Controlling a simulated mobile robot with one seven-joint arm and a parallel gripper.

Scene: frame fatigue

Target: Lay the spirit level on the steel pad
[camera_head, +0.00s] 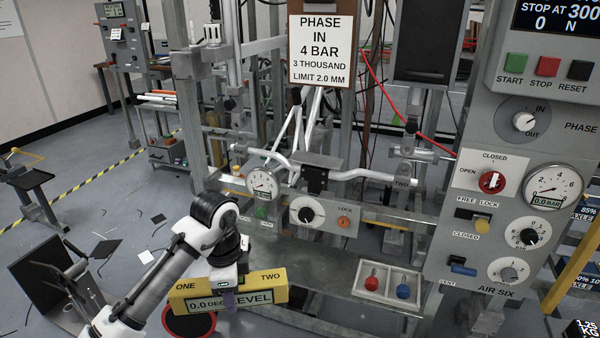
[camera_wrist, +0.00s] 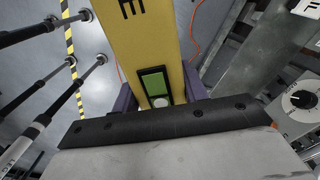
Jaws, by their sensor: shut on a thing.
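The handlebar (camera_head: 375,175), a round gauge (camera_head: 263,184) and hanging sign (camera_head: 320,50) crowd the rig. A tray (camera_head: 387,283) with red and blue knobs lies right of the level. The control panel (camera_head: 510,200) stands at the right. Floor at the left holds scattered scraps.

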